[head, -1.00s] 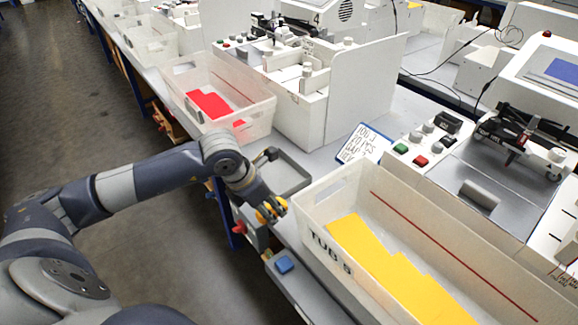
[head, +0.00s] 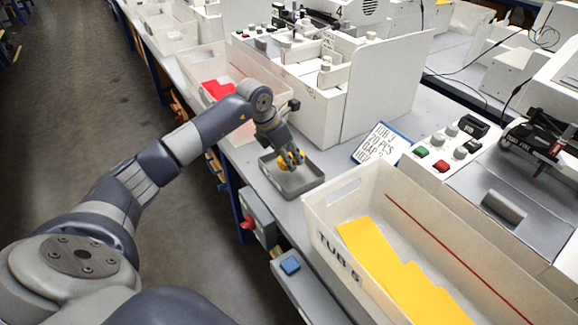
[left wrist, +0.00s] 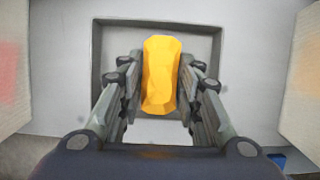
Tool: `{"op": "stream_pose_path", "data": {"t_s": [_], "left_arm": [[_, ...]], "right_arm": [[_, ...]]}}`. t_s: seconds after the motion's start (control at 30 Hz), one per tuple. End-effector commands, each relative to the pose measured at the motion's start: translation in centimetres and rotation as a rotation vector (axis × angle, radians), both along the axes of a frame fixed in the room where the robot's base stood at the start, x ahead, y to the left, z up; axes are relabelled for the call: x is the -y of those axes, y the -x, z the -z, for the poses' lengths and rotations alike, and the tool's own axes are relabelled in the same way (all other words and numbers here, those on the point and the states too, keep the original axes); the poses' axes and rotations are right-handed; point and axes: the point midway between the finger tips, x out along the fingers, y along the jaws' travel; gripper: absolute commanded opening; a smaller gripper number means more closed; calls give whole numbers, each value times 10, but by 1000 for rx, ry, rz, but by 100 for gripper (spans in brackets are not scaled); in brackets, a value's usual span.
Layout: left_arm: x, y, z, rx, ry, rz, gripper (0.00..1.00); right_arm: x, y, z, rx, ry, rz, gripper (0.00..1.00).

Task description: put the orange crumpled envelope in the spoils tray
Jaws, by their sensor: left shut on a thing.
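The orange crumpled envelope (left wrist: 161,75) is between the fingers of my left gripper (head: 289,160), which is shut on it. The envelope also shows in the head view (head: 291,162) as a small orange lump. The spoils tray (head: 308,188) is a shallow grey tray on the bench. In the left wrist view, the tray's rim (left wrist: 98,60) surrounds the envelope from behind, so the gripper is over the tray. I cannot tell whether the envelope touches the tray floor. My right gripper is not in view.
A white tub marked TUB 5 (head: 322,215) with yellow envelopes (head: 400,270) stands to the right of the tray. Another translucent tub (head: 197,62) with red envelopes stands behind. A handwritten job card (head: 381,143) and a white machine wall (head: 390,75) are nearby.

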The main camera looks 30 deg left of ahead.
Motion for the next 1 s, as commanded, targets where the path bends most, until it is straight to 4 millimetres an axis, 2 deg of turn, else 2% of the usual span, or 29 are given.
{"op": "stream_pose_path", "data": {"t_s": [0.17, 0.4, 0.57, 0.8, 0.83, 0.9, 1.0], "left_arm": [[-3, -6, 5, -2, 1, 1, 20], [-3, -6, 37, -2, 1, 1, 20], [-3, -6, 35, 0, 0, 0, 20], [-4, -6, 40, -1, 0, 0, 20], [-4, -6, 38, -1, 0, 0, 39], [-4, -6, 38, -1, 0, 0, 52], [-3, -6, 38, -1, 0, 0, 52]], "right_arm": [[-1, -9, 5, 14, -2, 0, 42], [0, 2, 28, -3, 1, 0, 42], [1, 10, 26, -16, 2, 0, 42], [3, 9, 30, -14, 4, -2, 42], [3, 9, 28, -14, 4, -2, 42], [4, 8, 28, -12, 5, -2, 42], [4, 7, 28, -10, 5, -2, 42]]}}
